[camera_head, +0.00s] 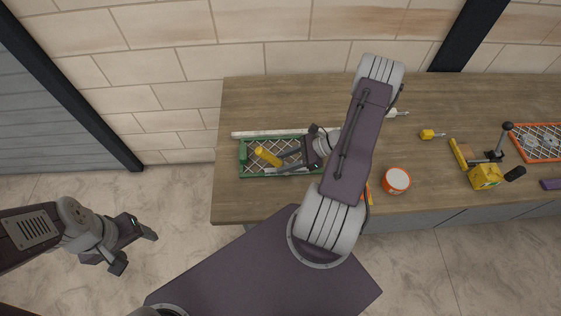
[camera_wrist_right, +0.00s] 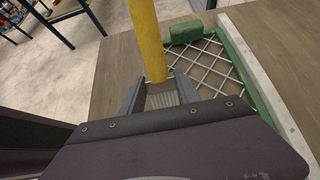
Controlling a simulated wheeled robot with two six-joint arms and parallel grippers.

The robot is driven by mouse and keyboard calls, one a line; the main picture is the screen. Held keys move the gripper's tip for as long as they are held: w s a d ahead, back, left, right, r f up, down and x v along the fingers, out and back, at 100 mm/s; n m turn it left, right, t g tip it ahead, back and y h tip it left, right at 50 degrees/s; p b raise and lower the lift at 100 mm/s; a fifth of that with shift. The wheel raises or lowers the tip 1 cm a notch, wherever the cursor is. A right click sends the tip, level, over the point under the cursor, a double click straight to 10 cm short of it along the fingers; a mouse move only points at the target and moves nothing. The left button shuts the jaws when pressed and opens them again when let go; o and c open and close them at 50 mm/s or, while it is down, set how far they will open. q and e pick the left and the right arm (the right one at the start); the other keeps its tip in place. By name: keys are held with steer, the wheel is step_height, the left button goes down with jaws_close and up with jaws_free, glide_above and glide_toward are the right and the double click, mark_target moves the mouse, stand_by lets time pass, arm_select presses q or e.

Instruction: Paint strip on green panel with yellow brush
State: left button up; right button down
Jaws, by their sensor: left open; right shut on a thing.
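The green panel (camera_head: 243,157) lies at the left end of the table, a green frame around pale chain-link mesh. It also shows in the right wrist view (camera_wrist_right: 235,62). My right gripper (camera_head: 277,161) is shut on the yellow brush (camera_head: 267,155) above the panel. In the right wrist view the brush's yellow handle (camera_wrist_right: 147,38) rises between the fingers and its pale bristles (camera_wrist_right: 162,96) show below. I cannot tell whether the bristles touch the mesh. A white strip (camera_head: 283,132) runs along the panel's far edge. My left gripper (camera_head: 134,248) is open and empty, left of the table and away from it.
A green block (camera_wrist_right: 186,31) sits at the panel's edge. An orange-rimmed white tub (camera_head: 397,180), a yellow box (camera_head: 485,177), a small yellow-handled tool (camera_head: 428,134) and an orange panel (camera_head: 538,141) stand rightward on the table (camera_head: 290,102). My right arm covers the table's middle.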

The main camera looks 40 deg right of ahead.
steer(key=shift+s+d, duration=0.45)
steer(key=shift+d, duration=0.35)
steer(key=shift+s+d, duration=0.5)
steer(key=shift+d, duration=0.25)
steer(key=shift+s+d, duration=0.25)
steer(key=shift+d, duration=0.3)
steer(key=shift+s+d, duration=0.5)
steer(key=shift+d, duration=0.3)
steer(key=shift+s+d+b, duration=0.4)
steer(key=shift+d+b, duration=0.05)
steer(key=shift+d, duration=0.15)
